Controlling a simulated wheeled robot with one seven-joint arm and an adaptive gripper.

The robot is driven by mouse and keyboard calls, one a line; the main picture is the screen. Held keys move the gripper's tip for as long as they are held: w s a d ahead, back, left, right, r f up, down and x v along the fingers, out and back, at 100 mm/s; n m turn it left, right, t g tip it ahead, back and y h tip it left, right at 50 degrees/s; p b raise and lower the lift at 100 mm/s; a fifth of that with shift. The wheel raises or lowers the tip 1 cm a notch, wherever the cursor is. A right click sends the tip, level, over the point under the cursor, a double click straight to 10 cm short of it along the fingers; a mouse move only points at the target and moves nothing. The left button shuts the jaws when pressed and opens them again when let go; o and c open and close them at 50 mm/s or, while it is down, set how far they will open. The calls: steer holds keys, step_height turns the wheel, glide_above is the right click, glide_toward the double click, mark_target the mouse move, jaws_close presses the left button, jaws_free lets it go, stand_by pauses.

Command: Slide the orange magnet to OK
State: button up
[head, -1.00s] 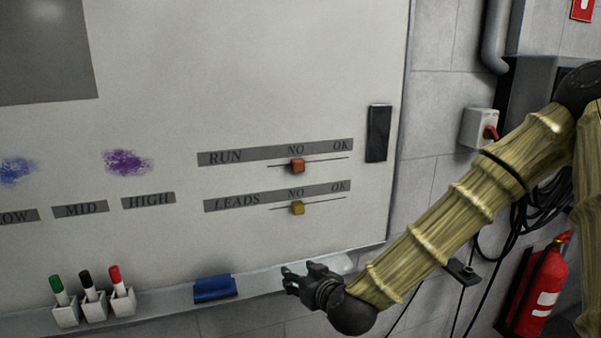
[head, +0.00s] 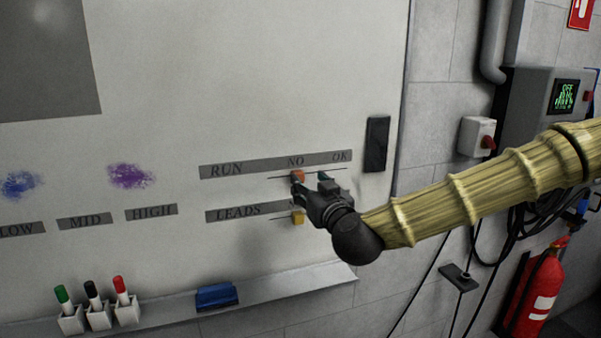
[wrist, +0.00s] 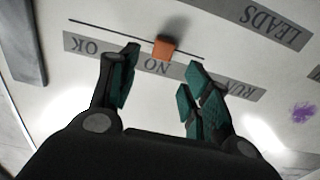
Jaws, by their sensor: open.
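The orange magnet (head: 297,175) sits on the RUN line of the whiteboard, under the NO label, left of OK (head: 340,156). It also shows in the wrist view (wrist: 164,47), where the picture is upside down and OK lies to the left. My gripper (head: 311,181) is open and empty at the board, close to the magnet in the head view. In the wrist view its teal-padded fingertips (wrist: 162,60) are spread, with the magnet between their directions and slightly beyond them. I cannot tell whether a finger touches it.
The yellow magnet (head: 298,217) is on the LEADS line just below my gripper, which hides part of that strip. A black block (head: 377,144) is right of OK. The marker tray (head: 255,290) with a blue eraser (head: 216,297) runs below.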

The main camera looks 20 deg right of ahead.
mark_target(300, 175)
steer(key=shift+w+a+p, duration=0.15)
steer(key=shift+w+p, duration=1.2)
steer(key=shift+w, duration=2.25)
jaws_close()
